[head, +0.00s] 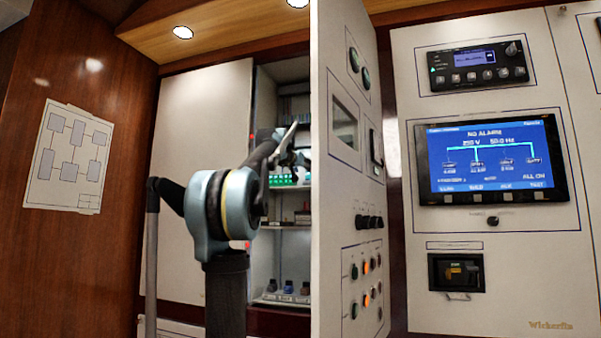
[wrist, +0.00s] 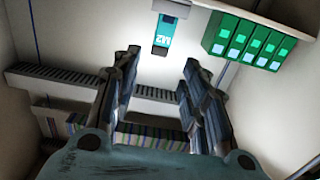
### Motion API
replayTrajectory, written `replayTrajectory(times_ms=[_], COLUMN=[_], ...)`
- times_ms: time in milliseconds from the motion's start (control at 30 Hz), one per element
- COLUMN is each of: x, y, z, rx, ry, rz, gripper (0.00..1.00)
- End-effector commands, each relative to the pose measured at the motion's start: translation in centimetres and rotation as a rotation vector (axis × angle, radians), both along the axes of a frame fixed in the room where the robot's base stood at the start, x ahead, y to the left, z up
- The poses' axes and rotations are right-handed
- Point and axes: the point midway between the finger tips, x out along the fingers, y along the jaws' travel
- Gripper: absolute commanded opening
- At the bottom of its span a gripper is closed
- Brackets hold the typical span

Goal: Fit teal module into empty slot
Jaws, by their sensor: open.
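The teal module (wrist: 163,33) shows at the top of the wrist view, with a white label on its face and a dark top end. It is beyond my fingertips, roughly in line with the gap between them. My gripper (wrist: 161,62) is open and nothing shows held between its fingers. In the head view my gripper (head: 287,148) reaches into the open cabinet, partly in front of the shelves. A row of green modules (wrist: 247,43) stands to the right of the teal module, and it also shows in the head view (head: 283,180). I cannot make out the empty slot.
Grey slotted ducts (wrist: 55,80) and striped wires (wrist: 150,137) lie behind and below the fingers. In the head view, shelves with small items (head: 287,291) are below, and an open panel door (head: 345,170) stands close on the right.

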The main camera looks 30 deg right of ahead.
Motion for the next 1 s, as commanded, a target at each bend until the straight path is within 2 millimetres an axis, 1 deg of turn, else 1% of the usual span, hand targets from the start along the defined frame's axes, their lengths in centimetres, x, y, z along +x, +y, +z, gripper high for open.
replayTrajectory(times_ms=[33,200,467,567,667,767,800,867,900,967,1000], x=[-0.3,-0.7,-0.6,0.2,2.0,3.9,4.2,4.3,4.1,3.6,3.0], y=[0.4,0.8,1.1,2.8,7.1,14.1,16.8,20.6,23.1,26.6,28.8], z=[0.0,0.0,-0.1,-0.8,-2.8,-6.7,-8.4,-11.2,-13.4,-16.9,-19.3], rx=[0.000,0.000,-0.001,-0.007,-0.012,0.002,0.009,0.021,0.037,0.065,0.086], ry=[0.000,0.000,-0.001,-0.006,-0.009,0.010,0.020,0.037,0.059,0.104,0.136], rz=[0.001,0.000,0.006,0.060,0.187,0.366,0.445,0.551,0.616,0.705,0.757], gripper=[0.41,0.41,0.41,0.41,0.41,0.41,0.41,0.41,0.41,0.41,0.41])
